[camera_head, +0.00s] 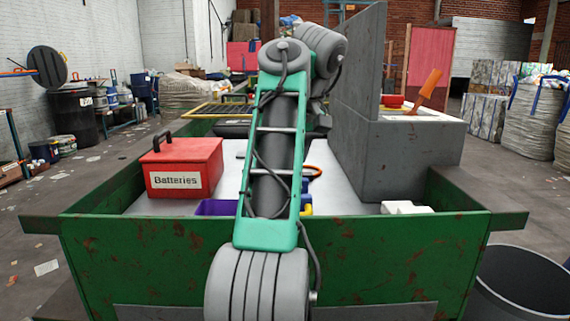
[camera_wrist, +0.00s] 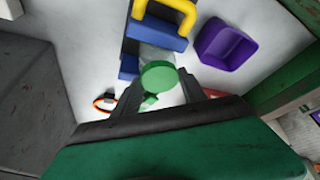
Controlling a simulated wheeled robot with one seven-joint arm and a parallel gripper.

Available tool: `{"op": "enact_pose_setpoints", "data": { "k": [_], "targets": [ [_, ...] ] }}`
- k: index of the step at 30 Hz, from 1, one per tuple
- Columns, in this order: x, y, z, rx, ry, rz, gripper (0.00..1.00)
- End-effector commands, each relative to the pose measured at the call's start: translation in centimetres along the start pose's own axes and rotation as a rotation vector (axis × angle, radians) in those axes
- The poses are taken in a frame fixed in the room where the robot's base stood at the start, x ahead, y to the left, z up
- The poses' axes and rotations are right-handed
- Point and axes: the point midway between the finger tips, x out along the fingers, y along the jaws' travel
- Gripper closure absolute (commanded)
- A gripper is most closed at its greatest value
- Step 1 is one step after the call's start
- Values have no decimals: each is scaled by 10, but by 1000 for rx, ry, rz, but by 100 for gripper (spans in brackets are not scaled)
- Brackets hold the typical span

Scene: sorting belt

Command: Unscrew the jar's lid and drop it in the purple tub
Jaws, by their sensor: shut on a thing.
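A round green lid (camera_wrist: 158,74) lies between the two dark fingers of my gripper (camera_wrist: 159,84) in the wrist view, and the gripper is shut on it. A small green tab shows at its lower edge. A greyish, see-through part, likely the jar (camera_wrist: 152,53), shows just behind the lid beside blue blocks; most of it is hidden. I cannot tell whether the lid is still seated on it. The purple tub (camera_wrist: 228,44) stands open and empty to the right of the lid. In the head view a bit of the tub (camera_head: 213,208) shows left of my arm, which hides the gripper and jar.
A blue block (camera_wrist: 157,33) with a yellow handle (camera_wrist: 180,10) is close to the lid. An orange ring (camera_wrist: 104,103) lies to the left. A red Batteries box (camera_head: 182,168) stands on the left, a tall grey block (camera_head: 395,160) on the right. Green walls (camera_head: 400,245) edge the belt.

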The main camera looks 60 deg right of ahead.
Motion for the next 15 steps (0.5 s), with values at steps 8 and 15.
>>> {"op": "enact_pose_setpoints", "data": {
  "k": [8, 15],
  "targets": [
    [3, 0, 1, 2, -5, -4, 40],
    [1, 0, 0, 2, -2, -1, 25]
  ]
}}
